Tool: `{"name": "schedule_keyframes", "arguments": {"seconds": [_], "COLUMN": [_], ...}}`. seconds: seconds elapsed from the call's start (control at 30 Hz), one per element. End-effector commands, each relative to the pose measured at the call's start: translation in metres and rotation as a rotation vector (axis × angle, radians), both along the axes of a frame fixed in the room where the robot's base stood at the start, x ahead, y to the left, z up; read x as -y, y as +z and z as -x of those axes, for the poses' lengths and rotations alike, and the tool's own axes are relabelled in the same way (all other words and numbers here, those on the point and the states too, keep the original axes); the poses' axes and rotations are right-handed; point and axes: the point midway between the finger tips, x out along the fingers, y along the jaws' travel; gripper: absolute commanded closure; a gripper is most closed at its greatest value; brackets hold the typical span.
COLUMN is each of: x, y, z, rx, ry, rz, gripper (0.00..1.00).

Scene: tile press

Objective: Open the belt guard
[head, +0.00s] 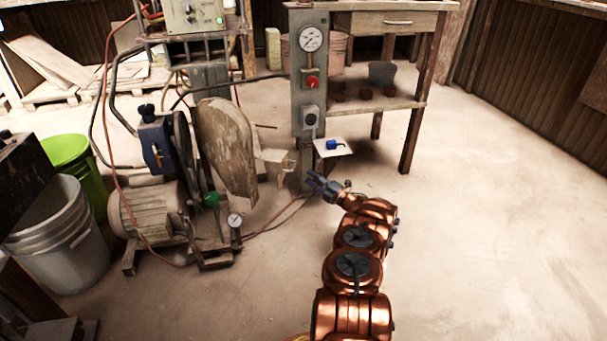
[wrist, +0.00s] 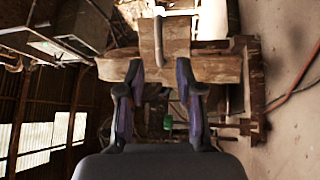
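The belt guard (head: 228,150) is a worn beige, rounded panel beside the compressor's dark wheel (head: 184,143), standing out at an angle from it. A pale bracket (head: 274,160) sticks out from its right side. My gripper (head: 316,181) is right of that bracket, apart from it in the head view. In the wrist view my gripper (wrist: 160,72) is open, its two dark fingers spread. A thin grey bar (wrist: 158,48) shows between and beyond the fingertips, in front of worn boards (wrist: 205,68). I cannot tell whether the fingers touch anything.
A grey control post (head: 309,85) with a gauge and red button stands behind my gripper. A small shelf (head: 333,148) on it holds a blue padlock-like object (head: 332,144). A motor (head: 150,212) and buckets (head: 62,235) stand left. The floor at right is clear.

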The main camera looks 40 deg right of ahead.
Motion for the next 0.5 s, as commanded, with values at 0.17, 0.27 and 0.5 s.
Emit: {"name": "schedule_keyframes", "arguments": {"seconds": [0.17,0.27,0.5], "x": [0.002,0.002,0.002], "y": [-0.002,-0.003,-0.004], "z": [0.018,0.022,0.023], "rx": [0.002,0.002,0.001], "ry": [0.002,0.002,0.003], "rz": [0.001,0.001,0.001], "gripper": [0.64,0.64,0.64]}}
